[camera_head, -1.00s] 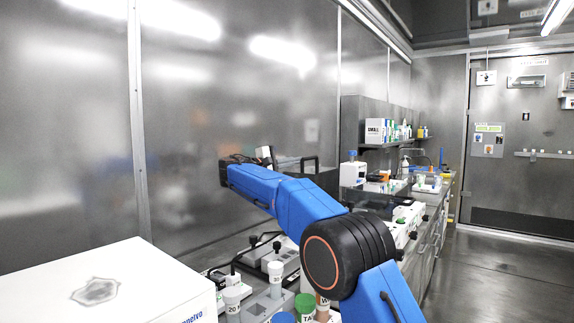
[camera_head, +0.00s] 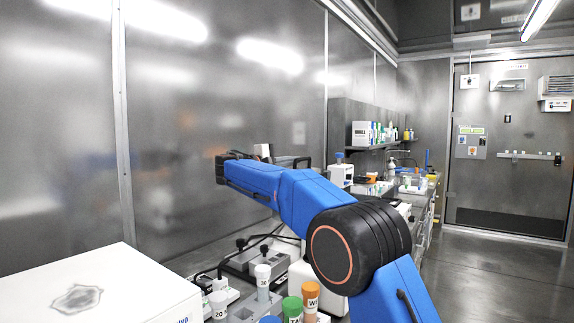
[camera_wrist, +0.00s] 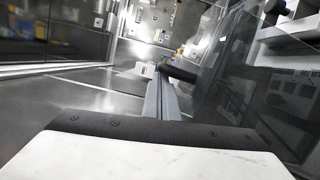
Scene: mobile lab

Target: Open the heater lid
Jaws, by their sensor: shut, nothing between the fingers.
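In the wrist view, my gripper (camera_wrist: 162,78) reaches forward from its white body with a black screwed plate. Its grey fingers are shut together with nothing between them. A black bar (camera_wrist: 180,72), which looks like a handle, lies at or close beside the fingertips; I cannot tell whether they touch. A large see-through panel (camera_wrist: 225,100), likely the heater lid, stands tilted along the right of the fingers. A pale device with round controls (camera_wrist: 300,95) shows behind it. In the head view, I cannot make out the fingers or clearly identify the heater lid.
A white box (camera_head: 90,285) fills the lower left. Capped tubes, including an orange one (camera_head: 310,298) and a green-capped one (camera_head: 292,308), stand in front of bench devices. A shelf (camera_head: 375,145) holds bottles and boxes. The floor at right (camera_head: 490,275) is clear.

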